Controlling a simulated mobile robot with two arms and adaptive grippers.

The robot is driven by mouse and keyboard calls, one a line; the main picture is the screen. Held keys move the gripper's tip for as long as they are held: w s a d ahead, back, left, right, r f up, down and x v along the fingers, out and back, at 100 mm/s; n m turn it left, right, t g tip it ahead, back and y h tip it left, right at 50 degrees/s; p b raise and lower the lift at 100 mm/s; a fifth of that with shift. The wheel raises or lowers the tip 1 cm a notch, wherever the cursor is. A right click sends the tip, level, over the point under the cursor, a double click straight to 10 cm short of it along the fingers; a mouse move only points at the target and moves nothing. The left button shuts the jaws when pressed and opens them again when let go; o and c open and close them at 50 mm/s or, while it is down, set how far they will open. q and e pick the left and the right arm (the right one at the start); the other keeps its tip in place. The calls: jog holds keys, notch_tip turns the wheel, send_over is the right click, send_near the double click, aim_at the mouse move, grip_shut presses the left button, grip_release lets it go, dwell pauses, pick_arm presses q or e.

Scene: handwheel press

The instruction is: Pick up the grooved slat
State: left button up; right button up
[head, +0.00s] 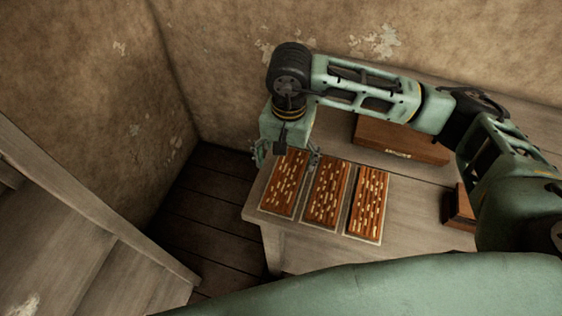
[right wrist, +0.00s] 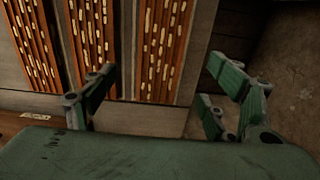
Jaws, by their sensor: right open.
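Three reddish-brown slats with cream inlaid dashes lie side by side on pale backings on the table: a left slat (head: 284,184), a middle slat (head: 326,192) and a right slat (head: 367,202). All show lengthwise lines; I cannot tell for certain which is the grooved slat. My right gripper (head: 287,156) is open and empty, above the back end of the left slat. In the right wrist view its fingers (right wrist: 162,96) stand apart, with the left slat (right wrist: 162,45) ahead between them. The middle slat (right wrist: 90,40) is beside one finger. My left gripper is out of view.
A wooden box (head: 400,141) with a pale label stands on the table (head: 300,252) behind the slats. A smaller dark wooden block (head: 461,208) is at the right. The table's left edge drops to a plank floor (head: 205,215); a wall is behind.

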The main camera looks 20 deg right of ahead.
aim_at(286, 178)
jog(key=shift+f, duration=0.45)
jog(key=f+p, duration=0.1)
jog(key=f, duration=0.1)
jog(key=f+p, duration=0.1)
jog(key=shift+s+f+p, duration=0.25)
jog(key=shift+s+p, duration=0.05)
jog(key=shift+p, duration=0.05)
jog(key=f, duration=0.2)
jog(key=shift+w+f, duration=0.25)
jog(key=shift+f, duration=0.3)
jog(key=shift+c, duration=1.4)
jog(key=c, duration=1)
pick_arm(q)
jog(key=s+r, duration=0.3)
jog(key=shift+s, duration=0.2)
